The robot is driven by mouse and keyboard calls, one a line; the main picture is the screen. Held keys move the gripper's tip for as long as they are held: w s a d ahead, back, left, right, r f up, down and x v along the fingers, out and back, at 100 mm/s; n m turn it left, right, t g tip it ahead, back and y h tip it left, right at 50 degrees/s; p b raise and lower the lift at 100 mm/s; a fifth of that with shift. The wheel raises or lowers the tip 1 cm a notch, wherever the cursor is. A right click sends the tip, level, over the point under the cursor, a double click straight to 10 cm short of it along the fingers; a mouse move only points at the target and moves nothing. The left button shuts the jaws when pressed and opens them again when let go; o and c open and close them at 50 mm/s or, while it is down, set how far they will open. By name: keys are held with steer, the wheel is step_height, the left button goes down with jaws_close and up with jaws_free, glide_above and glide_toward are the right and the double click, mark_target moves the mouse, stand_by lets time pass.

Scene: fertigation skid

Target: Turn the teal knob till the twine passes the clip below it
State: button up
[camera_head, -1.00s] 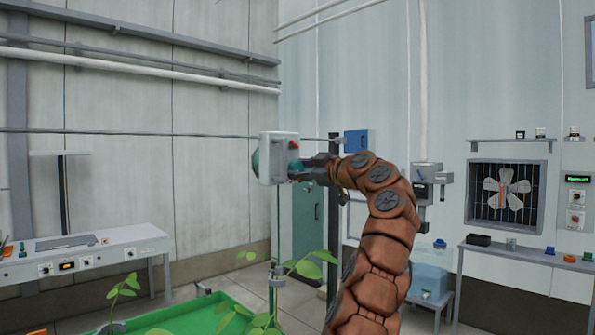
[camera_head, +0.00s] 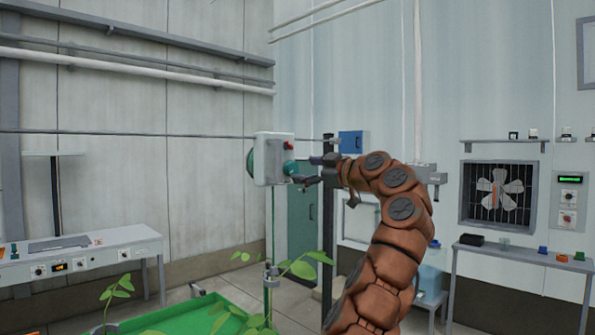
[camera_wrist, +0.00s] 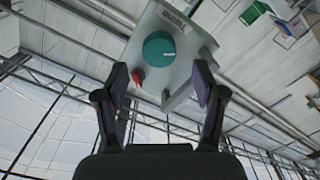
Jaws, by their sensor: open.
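The teal knob (camera_head: 290,168) is on the face of a pale box (camera_head: 270,150) that hangs from the overhead wire. A teal spool (camera_head: 251,163) shows at the box's left side. The twine (camera_head: 272,215) hangs below the box along a plant, and a small clip (camera_head: 271,280) sits low on it.
A red switch (camera_wrist: 138,76) sits beside the knob. A green tray (camera_head: 205,313) with leafy plants stands below the box. A control bench (camera_head: 90,246) is at left, and a fan (camera_head: 498,195) and table (camera_head: 520,256) are at right. A dark post (camera_head: 328,225) stands behind my gripper.

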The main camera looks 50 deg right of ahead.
steer(key=s, duration=0.7)
steer(key=shift+a, duration=0.15)
stand_by(0.4)
